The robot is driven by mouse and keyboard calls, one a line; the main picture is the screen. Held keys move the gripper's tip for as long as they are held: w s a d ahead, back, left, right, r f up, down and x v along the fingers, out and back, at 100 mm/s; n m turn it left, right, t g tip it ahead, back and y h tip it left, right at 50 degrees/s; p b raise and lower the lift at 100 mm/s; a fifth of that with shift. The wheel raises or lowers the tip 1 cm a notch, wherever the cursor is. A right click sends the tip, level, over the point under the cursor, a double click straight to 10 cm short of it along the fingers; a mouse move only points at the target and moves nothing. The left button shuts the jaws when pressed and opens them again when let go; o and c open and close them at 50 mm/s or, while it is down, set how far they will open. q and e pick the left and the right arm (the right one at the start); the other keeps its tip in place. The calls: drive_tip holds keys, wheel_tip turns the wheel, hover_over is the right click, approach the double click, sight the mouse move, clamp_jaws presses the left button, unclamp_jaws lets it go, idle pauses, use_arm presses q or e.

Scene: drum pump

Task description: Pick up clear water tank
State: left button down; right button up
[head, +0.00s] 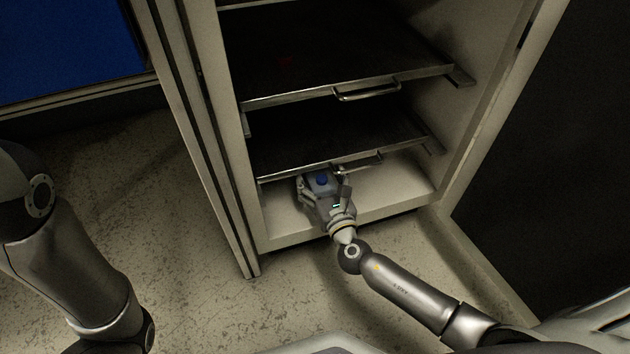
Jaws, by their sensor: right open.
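My right gripper (323,186) reaches into this compartment from the front. Its open fingers lie to the left and right of the container. I cannot tell whether they touch it. The gripper and the shelf above hide part of the container. My left arm shows at the left edge, but its gripper is out of view.
The lower shelf (340,137) hangs close above my right gripper, with a metal handle at its front edge. Another shelf (330,62) is above it. The cabinet's side wall (200,100) and an open dark door (550,170) flank the opening. The floor (200,300) in front is clear.

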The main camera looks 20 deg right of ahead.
drive_tip(key=shift+w, duration=0.75)
drive_tip(key=c, duration=1.3)
drive_tip(key=shift+c, duration=0.2)
drive_tip(key=shift+r, duration=0.25)
